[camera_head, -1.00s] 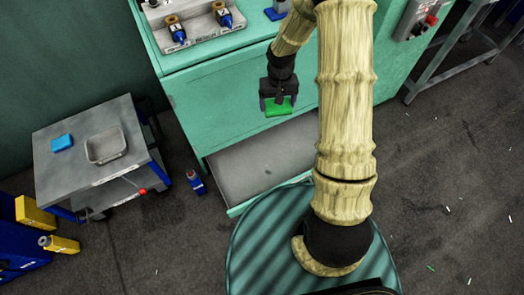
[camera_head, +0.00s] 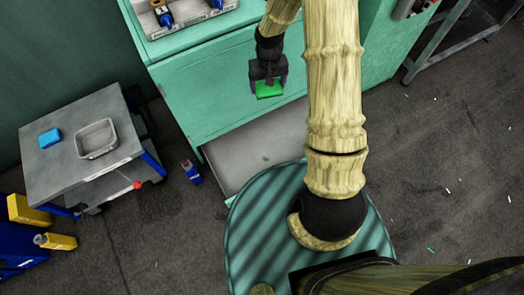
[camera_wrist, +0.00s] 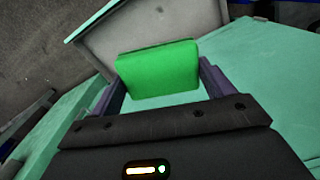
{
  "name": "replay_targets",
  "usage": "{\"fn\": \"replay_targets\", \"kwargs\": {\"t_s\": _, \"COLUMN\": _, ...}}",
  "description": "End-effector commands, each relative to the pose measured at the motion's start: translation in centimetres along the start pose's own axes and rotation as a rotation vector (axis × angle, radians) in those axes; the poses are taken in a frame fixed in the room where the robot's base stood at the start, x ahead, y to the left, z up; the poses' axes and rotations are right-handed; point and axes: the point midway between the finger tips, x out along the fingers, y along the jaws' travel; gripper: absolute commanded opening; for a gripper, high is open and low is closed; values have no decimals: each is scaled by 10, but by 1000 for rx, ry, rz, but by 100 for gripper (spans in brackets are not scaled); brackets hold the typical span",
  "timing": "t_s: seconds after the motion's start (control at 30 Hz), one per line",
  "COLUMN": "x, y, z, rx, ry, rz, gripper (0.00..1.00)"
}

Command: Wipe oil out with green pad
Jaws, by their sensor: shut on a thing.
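The green pad (camera_head: 269,90) is held between the two fingers of my gripper (camera_head: 268,80), in front of the upper part of the green machine's front face in the head view. The wrist view shows the pad (camera_wrist: 158,70) clamped between the fingers, its broad face visible. Below it is a grey open tray (camera_head: 235,158) with a green rim at the foot of the machine. A small dark spot (camera_head: 265,158), perhaps oil, shows on the tray floor. The pad is apart from the tray. My arm covers the tray's right side.
A grey cart (camera_head: 62,168) on the left bears a blue block (camera_head: 50,138) and a shallow grey container (camera_head: 97,139). A blue bottle (camera_head: 192,172) stands on the floor beside the tray. Yellow containers (camera_head: 30,211) are at the lower left. The floor at right is mostly clear.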

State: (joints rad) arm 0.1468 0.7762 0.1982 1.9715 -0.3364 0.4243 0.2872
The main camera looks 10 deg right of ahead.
Motion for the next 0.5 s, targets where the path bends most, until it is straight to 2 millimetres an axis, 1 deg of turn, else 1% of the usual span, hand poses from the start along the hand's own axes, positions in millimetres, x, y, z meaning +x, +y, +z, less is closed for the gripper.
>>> {"fn": "replay_targets", "kwargs": {"t_s": 0.03, "x": 26, "y": -2, "z": 1, "rx": -9, "ry": -4, "rz": -1, "gripper": 59}}
{"fn": "replay_targets", "kwargs": {"t_s": 0.2, "x": 82, "y": -4, "z": 2, "rx": -39, "ry": -4, "rz": -4, "gripper": 59}}
{"fn": "replay_targets", "kwargs": {"t_s": 0.27, "x": 101, "y": -6, "z": 2, "rx": -53, "ry": -3, "rz": -5, "gripper": 59}}
{"fn": "replay_targets", "kwargs": {"t_s": 0.5, "x": 177, "y": -14, "z": 5, "rx": -108, "ry": -4, "rz": -7, "gripper": 59}}
